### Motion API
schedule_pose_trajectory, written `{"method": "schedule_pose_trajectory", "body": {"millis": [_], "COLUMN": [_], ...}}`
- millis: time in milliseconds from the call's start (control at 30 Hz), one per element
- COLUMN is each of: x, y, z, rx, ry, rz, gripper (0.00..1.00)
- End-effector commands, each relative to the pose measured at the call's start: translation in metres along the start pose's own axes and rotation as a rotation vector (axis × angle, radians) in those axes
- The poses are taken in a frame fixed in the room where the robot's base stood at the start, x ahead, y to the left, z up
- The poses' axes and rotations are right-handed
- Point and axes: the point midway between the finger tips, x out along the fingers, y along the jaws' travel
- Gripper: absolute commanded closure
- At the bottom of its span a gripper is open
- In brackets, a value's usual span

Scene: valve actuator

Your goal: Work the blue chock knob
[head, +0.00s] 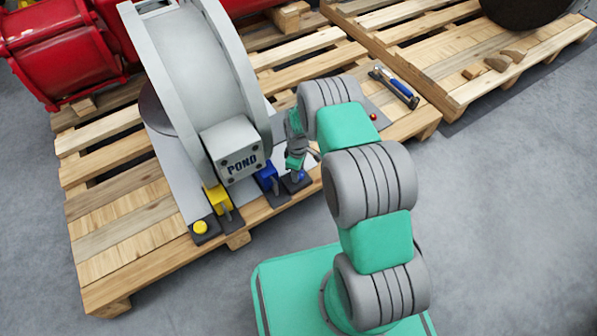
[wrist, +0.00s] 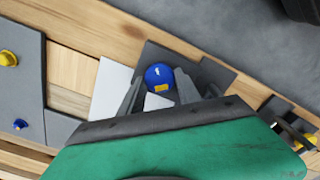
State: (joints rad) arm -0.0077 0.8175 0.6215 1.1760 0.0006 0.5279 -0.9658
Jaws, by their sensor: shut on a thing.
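The blue chock knob (wrist: 159,74) is a round blue knob with a small yellow mark, on a dark base plate. It sits between the two grey fingers of my gripper (wrist: 157,84), which is shut on it. In the head view my gripper (head: 297,170) reaches down to the knob at the pallet's near edge, and the knob is mostly hidden there. The blue chock (head: 267,178) stands just left of my gripper, beside the grey housing marked POND (head: 236,150).
A yellow chock (head: 219,198) and yellow knob (head: 200,227) stand to the left. A red knob (head: 373,117) and a blue-and-black tool (head: 396,88) lie right, behind my arm. Red machinery (head: 60,50) is at the back left.

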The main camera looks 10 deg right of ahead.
Motion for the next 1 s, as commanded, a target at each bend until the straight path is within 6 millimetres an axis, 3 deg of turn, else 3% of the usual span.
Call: {"method": "schedule_pose_trajectory", "body": {"millis": [500,1000], "x": [-0.0010,-0.0017], "y": [0.0022,0.0031], "z": [-0.0026,-0.0030], "rx": [0.392,0.493], "ry": [0.007,0.008], "rz": [0.003,0.003], "gripper": [1.00,1.00]}}
